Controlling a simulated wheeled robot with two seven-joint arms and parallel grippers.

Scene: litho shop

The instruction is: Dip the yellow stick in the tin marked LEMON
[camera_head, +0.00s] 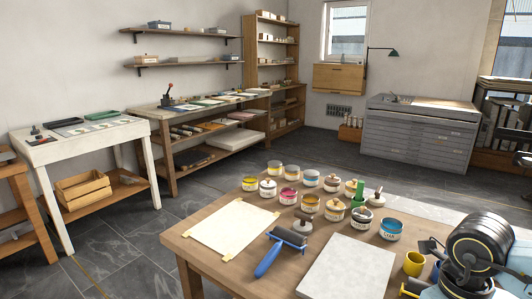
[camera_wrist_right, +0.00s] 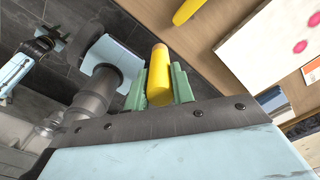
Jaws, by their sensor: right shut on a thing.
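In the right wrist view, the green fingers of my right gripper (camera_wrist_right: 158,78) are shut on the yellow stick (camera_wrist_right: 159,66), a smooth rounded yellow rod. Its end stands out past the fingertips. In the head view, several small tins stand in rows on the wooden table (camera_head: 205,262). More than one has yellow or orange-yellow ink, such as a yellow tin (camera_head: 249,184) at the left end and another yellow tin (camera_head: 275,168) at the back. The labels are too small to read, so I cannot tell which says LEMON.
A taped paper sheet (camera_head: 236,229), a blue-handled roller (camera_head: 280,250) and a pale slab (camera_head: 348,268) lie in front of the tins. A green stick (camera_head: 359,190) stands upright among the tins.

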